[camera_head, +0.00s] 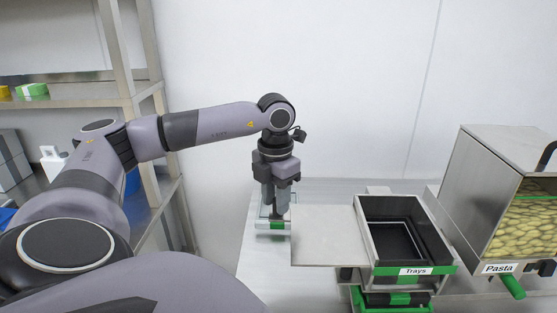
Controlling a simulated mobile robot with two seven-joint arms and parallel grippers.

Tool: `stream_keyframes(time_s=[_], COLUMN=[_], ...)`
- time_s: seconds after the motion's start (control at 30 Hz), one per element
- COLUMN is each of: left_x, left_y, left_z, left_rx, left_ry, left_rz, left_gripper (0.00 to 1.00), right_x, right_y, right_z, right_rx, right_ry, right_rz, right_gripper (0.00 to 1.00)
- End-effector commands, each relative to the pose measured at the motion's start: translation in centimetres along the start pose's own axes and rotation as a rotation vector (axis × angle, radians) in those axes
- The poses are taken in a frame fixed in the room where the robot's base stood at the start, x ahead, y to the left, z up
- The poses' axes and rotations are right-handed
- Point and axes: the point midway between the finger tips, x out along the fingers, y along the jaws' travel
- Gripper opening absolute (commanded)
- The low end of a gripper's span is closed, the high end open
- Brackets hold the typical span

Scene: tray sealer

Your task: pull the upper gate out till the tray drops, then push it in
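The tray dispenser labelled "Trays" (447,269) stands on the bench right of centre, with black trays (399,241) seen inside its open-topped frame. The upper gate (328,236), a flat metal plate, sticks out of its left side. The gate's handle (277,226), with a green grip, is at the plate's left end. My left gripper (275,212) points down at this handle; its fingers are close together and appear shut on it, though the tips are partly hidden. My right gripper is not in view.
A metal bin labelled "Pasta" (477,193) with a green lever (513,286) stands to the right. Green and black parts (394,299) show below the dispenser. A metal shelf rack (75,95) is at the left. The bench (258,262) is clear left of the gate.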

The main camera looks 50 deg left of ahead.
Motion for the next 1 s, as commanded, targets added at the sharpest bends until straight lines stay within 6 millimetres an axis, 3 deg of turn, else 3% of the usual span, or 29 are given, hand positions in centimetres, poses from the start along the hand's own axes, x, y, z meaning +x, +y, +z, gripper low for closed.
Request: stream_keyframes(time_s=[0.47, 0.8, 1.0], left_x=[-0.2, -5.2, -7.0], left_y=[-0.2, -0.1, -0.1], left_z=[0.1, 0.1, 0.1], left_rx=[0.003, 0.003, 0.001], left_ry=[-0.003, -0.006, -0.003], left_rz=[-0.003, -0.004, -0.003], left_gripper=[0.36, 0.36, 0.36], right_x=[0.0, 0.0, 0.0], right_y=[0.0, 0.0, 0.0], right_z=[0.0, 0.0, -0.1], right_rx=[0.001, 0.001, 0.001], right_ry=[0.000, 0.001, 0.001], right_rz=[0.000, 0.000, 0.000], right_gripper=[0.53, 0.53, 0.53])
